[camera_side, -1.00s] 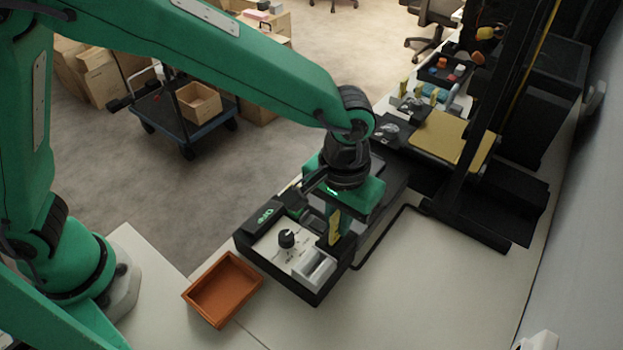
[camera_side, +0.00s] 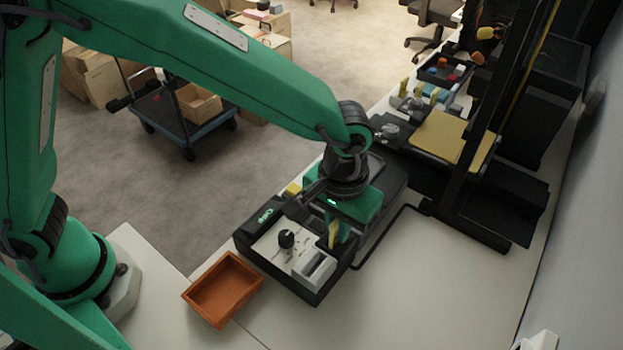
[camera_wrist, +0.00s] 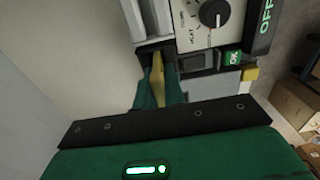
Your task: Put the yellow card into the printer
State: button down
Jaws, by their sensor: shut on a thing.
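My gripper (camera_wrist: 159,82) is shut on the yellow card (camera_wrist: 158,88), which stands upright between its two green fingers. The card also shows as a yellow strip under my gripper in the side view (camera_side: 333,236). Its lower end is close above or at the black control box of the printer (camera_side: 262,238); I cannot tell whether it has entered an opening. This box has a pale panel with a black knob (camera_side: 286,239) and a white raised block (camera_side: 314,267) near the card. The wrist view shows the knob (camera_wrist: 214,13) above and right of the card.
An orange tray (camera_side: 223,288) stands left of the control box. A black gantry frame with a gold plate (camera_side: 450,138) stands behind, right. A small yellow piece (camera_side: 293,189) sits at the box's far edge. The white table (camera_side: 430,285) is clear at front right.

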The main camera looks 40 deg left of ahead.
jog(key=shift+f, duration=0.1)
jog(key=c, duration=1.4)
grip_release()
jog(key=shift+r, duration=3.9)
